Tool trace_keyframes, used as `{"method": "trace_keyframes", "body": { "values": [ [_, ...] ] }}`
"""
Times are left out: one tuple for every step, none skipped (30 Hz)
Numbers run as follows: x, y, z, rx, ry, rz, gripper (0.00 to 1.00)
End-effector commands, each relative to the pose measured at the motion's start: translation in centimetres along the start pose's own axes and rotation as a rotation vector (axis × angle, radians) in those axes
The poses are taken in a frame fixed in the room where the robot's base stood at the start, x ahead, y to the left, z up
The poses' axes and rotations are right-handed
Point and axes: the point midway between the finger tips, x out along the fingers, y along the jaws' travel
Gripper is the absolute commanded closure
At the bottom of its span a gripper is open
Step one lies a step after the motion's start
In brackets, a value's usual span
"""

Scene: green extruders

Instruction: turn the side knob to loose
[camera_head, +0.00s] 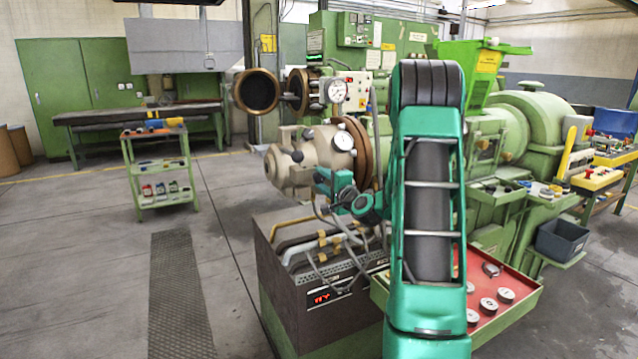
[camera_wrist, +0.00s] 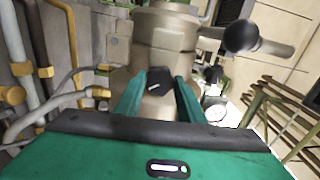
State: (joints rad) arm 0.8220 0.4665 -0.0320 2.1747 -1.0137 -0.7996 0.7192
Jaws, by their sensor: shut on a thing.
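The side knob (camera_wrist: 159,81) is a small black knob with a white line mark that looks tilted. It sits on the beige extruder head, seen in the wrist view. My gripper (camera_wrist: 157,88) has its teal fingers on either side of the knob and is shut on it. In the head view my gripper (camera_head: 326,184) is at the lower side of the beige extruder head (camera_head: 308,150). The knob cannot be made out there.
A lever with a black ball (camera_wrist: 240,36) and a round gauge (camera_wrist: 215,108) lie close on the right in the wrist view. Pipes (camera_wrist: 68,50) run along the left. A red tray (camera_head: 515,278) with round parts is at the right. The floor (camera_head: 90,270) at left is free.

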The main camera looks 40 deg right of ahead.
Motion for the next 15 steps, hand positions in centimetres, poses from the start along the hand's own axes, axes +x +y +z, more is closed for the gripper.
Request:
{"method": "trace_keyframes", "body": {
  "values": [
    [-0.02, 0.06, 0.06, -0.043, -0.001, 0.002, 0.87],
    [-0.01, 0.06, 0.07, -0.072, -0.001, 0.002, 0.87],
    [-0.01, 0.06, 0.08, -0.11, -0.001, 0.002, 0.87],
    [-0.01, 0.06, 0.08, -0.138, -0.001, 0.002, 0.87],
    [-0.01, 0.06, 0.08, -0.167, -0.001, 0.002, 0.87],
    [-0.01, 0.06, 0.08, -0.205, -0.002, 0.002, 0.87],
    [-0.01, 0.05, 0.08, -0.233, -0.002, 0.002, 0.87],
    [-0.01, 0.05, 0.08, -0.262, -0.002, 0.002, 0.87],
    [-0.01, 0.05, 0.09, -0.3, -0.002, 0.002, 0.87],
    [-0.01, 0.04, 0.09, -0.328, -0.002, 0.002, 0.87],
    [-0.01, 0.03, 0.1, -0.356, -0.002, 0.002, 0.87],
    [-0.01, 0.03, 0.1, -0.395, -0.002, 0.002, 0.87],
    [-0.01, 0.02, 0.1, -0.423, -0.002, 0.002, 0.87],
    [-0.01, 0.02, 0.1, -0.451, -0.002, 0.002, 0.87],
    [-0.01, 0.02, 0.1, -0.489, -0.002, 0.002, 0.87]
  ]
}}
